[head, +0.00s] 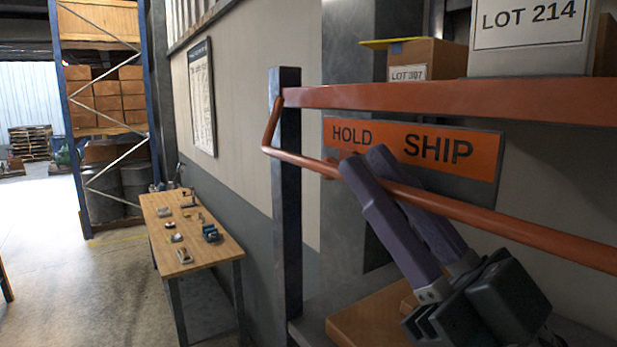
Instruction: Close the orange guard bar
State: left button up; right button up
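The orange guard bar (290,157) is a bent tube in front of a rack. It starts near the top of the rack's left post, bends down and runs right and downward to the right edge. My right gripper (365,160) has two purple-grey fingers that come up from the lower right. They lie on either side of the bar, close together, and look shut on it. The near finger hides a short piece of the bar. My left gripper is not in view.
A dark post (288,225) carries an orange beam (420,98). Behind the bar hangs an orange HOLD/SHIP sign (480,157). The LOT 307 box (450,58) and LOT 214 box (530,62) stand above. A wooden workbench (165,232) with small parts stands left, beside open floor.

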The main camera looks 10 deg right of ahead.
grip_shut()
dwell(1.2)
